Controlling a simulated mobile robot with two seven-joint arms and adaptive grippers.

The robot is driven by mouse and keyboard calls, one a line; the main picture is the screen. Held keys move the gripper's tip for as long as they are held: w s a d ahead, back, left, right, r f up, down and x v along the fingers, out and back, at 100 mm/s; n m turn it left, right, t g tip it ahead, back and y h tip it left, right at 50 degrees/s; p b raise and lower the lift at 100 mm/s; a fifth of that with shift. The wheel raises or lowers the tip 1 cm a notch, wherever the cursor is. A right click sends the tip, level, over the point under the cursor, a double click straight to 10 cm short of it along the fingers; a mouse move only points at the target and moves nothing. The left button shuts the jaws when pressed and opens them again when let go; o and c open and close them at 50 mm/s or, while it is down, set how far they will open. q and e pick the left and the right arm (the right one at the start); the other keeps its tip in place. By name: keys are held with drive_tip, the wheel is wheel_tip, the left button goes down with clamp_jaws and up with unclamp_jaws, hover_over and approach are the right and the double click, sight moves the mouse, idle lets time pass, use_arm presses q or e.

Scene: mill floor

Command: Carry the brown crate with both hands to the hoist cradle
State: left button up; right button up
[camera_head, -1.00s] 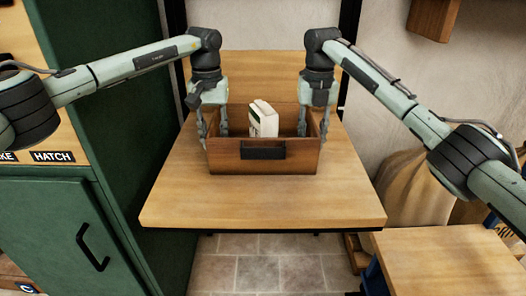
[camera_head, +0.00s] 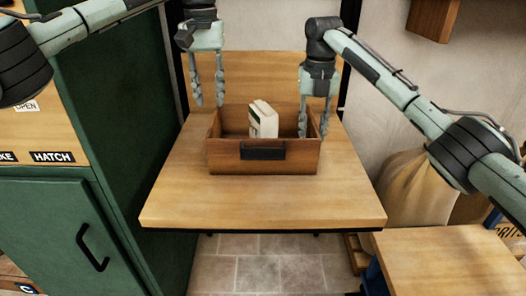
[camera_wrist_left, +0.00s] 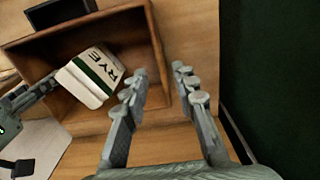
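The brown crate (camera_head: 225,160) sits level on a wooden surface with a raised back board, its dark handle facing me. It holds a white and green packet marked RYE (camera_head: 266,121), which also shows in the left wrist view (camera_wrist_left: 96,72). My left gripper (camera_head: 209,104) is open and empty above the crate's left wall. In the left wrist view, its spread fingers (camera_wrist_left: 158,75) have a clear gap. My right gripper (camera_head: 313,135) is open at the crate's right wall, one finger inside and one outside. I cannot tell whether the wooden surface is the hoist cradle.
The wooden surface (camera_head: 262,205) is clear in front of the crate. A green cabinet (camera_head: 40,215) stands close on the left. A lower wooden top (camera_head: 450,262) is at the right, with a sack (camera_head: 415,185) behind it.

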wheel_tip(320, 180, up, 10)
drive_tip(key=shift+f, duration=0.1)
drive_tip(key=shift+s, duration=0.1)
idle(0.3)
